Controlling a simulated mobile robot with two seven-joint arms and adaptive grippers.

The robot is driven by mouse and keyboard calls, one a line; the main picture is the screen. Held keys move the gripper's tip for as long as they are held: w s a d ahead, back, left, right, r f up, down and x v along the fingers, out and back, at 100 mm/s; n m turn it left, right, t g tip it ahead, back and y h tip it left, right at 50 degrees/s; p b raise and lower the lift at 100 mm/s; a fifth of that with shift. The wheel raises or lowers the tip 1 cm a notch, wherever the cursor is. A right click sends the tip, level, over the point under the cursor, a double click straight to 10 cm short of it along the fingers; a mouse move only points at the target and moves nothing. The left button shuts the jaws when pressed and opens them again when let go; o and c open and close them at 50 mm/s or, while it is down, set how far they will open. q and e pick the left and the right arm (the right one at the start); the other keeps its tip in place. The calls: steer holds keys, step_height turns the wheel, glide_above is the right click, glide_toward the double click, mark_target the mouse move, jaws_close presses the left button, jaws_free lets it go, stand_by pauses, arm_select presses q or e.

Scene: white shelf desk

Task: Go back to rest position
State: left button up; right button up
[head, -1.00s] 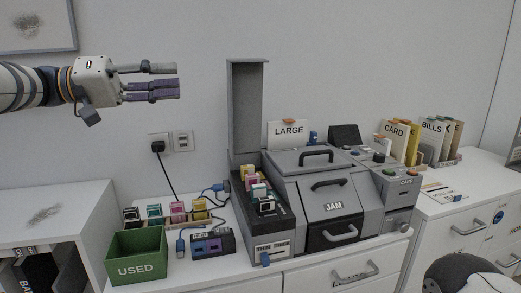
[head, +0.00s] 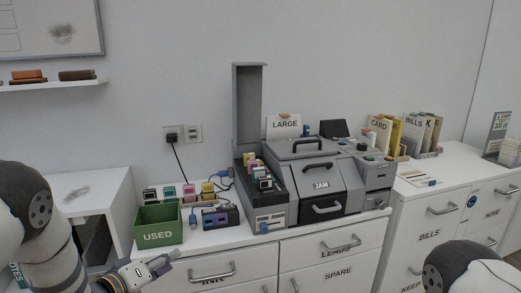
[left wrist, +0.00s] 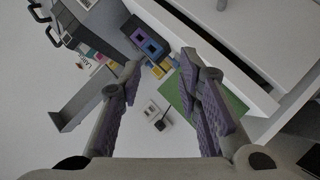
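My left gripper (head: 152,270) is low at the bottom left of the head view, in front of the desk's drawers and below the green USED bin (head: 158,236). In the left wrist view its two purple-padded fingers (left wrist: 160,72) stand wide apart with nothing between them, so it is open and empty. The green bin (left wrist: 182,92) and the grey printer parts show beyond the fingers there. Part of my right arm shows at the lower right of the head view; its gripper is out of the picture.
The grey printer (head: 318,180) with its raised lid stands on the white desk. Coloured cartridges (head: 188,190) and a dark device (head: 220,216) are beside the bin. A drawer front with a handle (head: 212,273) is close to my left gripper. A wall shelf (head: 50,85) is at upper left.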

arm_select(q)
steer(key=s+f+g+y, duration=0.1)
steer(key=s+f+g, duration=0.3)
steer(key=s, duration=0.5)
steer(key=s+f+m+g+y, duration=0.1)
steer(key=s+f+y, duration=0.1)
steer(key=s+f, duration=0.55)
steer(key=s+f+g+y, duration=0.1)
steer(key=s+f+g, duration=0.3)
steer(key=s, duration=0.5)
steer(key=s+m+g+y, duration=0.1)
steer(key=s+m+g, duration=0.2)
steer(key=s, duration=2.2)
steer(key=g+p, duration=0.1)
steer(key=g, duration=0.2)
steer(key=shift+s+d+r+m+g+y, duration=0.3)
steer(key=shift+d+r, duration=0.1)
